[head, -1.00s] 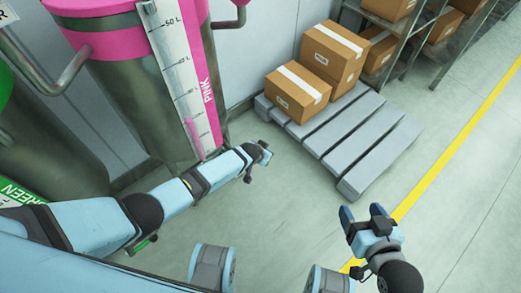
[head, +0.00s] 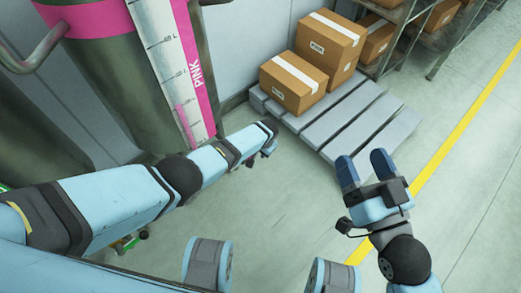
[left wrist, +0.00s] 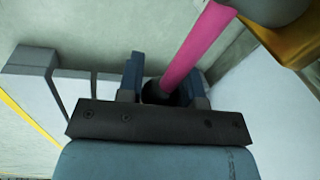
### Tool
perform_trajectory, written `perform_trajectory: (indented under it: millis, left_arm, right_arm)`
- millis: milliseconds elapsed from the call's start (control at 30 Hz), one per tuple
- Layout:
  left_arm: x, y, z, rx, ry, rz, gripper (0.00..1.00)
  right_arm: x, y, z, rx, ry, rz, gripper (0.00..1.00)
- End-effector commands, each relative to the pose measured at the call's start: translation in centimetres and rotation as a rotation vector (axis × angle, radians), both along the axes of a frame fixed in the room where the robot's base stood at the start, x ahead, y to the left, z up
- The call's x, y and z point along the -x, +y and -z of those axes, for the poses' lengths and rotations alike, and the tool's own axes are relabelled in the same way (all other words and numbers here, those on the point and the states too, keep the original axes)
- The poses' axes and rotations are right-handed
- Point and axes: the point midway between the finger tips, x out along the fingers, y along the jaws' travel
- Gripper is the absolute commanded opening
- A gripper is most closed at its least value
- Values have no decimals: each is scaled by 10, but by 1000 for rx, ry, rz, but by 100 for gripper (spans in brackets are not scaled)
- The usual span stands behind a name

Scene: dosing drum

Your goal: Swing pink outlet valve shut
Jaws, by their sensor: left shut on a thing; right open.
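The pink drum (head: 100,75) is a tall steel cylinder with a pink band, at upper left in the head view. Its outlet valve body is not clear in the head view, where my left arm crosses in front of the drum's lower part. In the left wrist view a pink lever (left wrist: 195,45) slants from the top down between the fingers of my left gripper (left wrist: 163,88). That gripper is shut on the lever near its dark round end. My right gripper (head: 366,168) is open and empty above the floor.
A grey pallet (head: 345,135) with cardboard boxes (head: 293,80) stands against the wall. Shelving (head: 432,35) with more boxes is behind. A yellow line (head: 455,135) runs along the floor. The floor at right is clear.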

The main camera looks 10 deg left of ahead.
Motion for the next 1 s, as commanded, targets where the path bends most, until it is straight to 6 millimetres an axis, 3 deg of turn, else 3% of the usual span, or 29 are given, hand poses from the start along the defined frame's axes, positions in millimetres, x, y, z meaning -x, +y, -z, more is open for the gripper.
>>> perform_trajectory:
  millis: [433,467,533,933,1000]
  left_arm:
    - [1,1,2,-6,9,0,0]
    - [1,1,2,-6,9,0,40]
    - [1,1,2,-6,9,0,56]
    - [1,-1,-6,-4,6,0,58]
    - [1,-2,-14,-3,5,0,58]
  right_arm:
    - [0,1,-2,-7,-11,-3,70]
    - [0,1,-2,-7,-11,-3,70]
    - [0,1,-2,-7,-10,-2,70]
    - [-1,0,-6,4,-2,0,70]
    - [-1,-3,6,35,53,11,70]
